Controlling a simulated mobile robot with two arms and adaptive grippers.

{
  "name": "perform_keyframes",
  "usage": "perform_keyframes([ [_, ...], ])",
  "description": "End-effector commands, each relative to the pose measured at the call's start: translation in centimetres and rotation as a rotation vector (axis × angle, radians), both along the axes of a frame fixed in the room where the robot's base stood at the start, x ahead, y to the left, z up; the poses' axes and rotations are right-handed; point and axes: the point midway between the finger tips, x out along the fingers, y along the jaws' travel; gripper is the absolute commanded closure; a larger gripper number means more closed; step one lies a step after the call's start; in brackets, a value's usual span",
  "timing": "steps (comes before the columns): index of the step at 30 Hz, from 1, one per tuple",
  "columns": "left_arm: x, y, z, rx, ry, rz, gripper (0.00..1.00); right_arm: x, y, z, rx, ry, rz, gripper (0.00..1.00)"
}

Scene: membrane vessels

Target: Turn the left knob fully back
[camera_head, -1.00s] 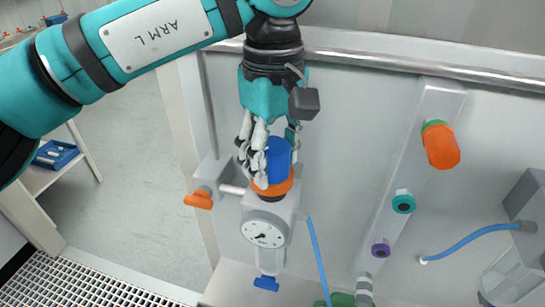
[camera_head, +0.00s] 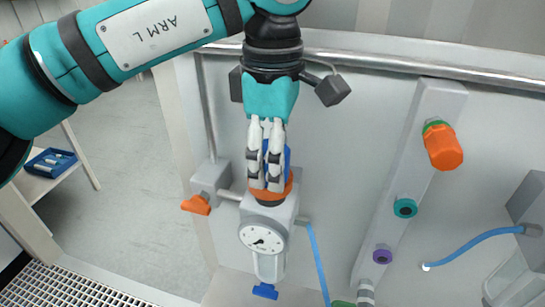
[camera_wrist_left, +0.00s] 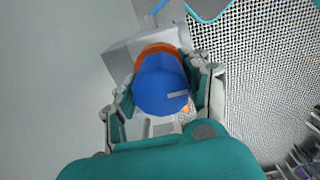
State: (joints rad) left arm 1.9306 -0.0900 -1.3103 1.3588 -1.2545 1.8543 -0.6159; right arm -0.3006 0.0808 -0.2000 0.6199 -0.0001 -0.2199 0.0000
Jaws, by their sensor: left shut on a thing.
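The left knob is a blue cap (camera_head: 286,155) on an orange ring (camera_head: 269,195), on top of a grey block with a round dial gauge (camera_head: 261,239). My left gripper (camera_head: 266,184) comes down from above and its fingers are shut around the knob, hiding much of the blue cap. In the left wrist view the blue cap (camera_wrist_left: 159,86) with a pale mark sits between the fingers, with the orange ring (camera_wrist_left: 155,49) behind it. My right gripper is in neither view.
An orange handle (camera_head: 196,205) is left of the gauge block and a blue valve (camera_head: 265,291) is below it. An orange knob (camera_head: 443,148), a teal port (camera_head: 405,208) and a purple port (camera_head: 382,256) are on the panel at right. A metal rail (camera_head: 400,66) runs behind.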

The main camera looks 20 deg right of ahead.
Motion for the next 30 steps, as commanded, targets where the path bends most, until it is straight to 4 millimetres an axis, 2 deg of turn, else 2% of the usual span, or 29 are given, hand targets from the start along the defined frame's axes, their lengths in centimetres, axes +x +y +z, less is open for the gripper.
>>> perform_keyframes([
  [12, 0.05, -0.02, 0.08, -0.002, -0.001, 0.011, 0.84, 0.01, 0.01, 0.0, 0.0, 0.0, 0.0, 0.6],
  [13, 0.05, -0.02, 0.08, -0.002, -0.001, 0.011, 0.51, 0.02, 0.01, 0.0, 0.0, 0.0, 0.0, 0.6],
  [18, 0.04, -0.01, 0.06, -0.002, -0.001, 0.01, 0.28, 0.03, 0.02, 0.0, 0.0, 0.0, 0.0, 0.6],
  [26, 0.02, -0.01, 0.06, -0.001, -0.001, 0.008, 0.28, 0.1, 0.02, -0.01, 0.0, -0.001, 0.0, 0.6],
  [30, 0.02, -0.02, 0.95, 0.0, -0.002, 0.009, 0.28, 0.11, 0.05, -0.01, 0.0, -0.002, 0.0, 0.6],
])
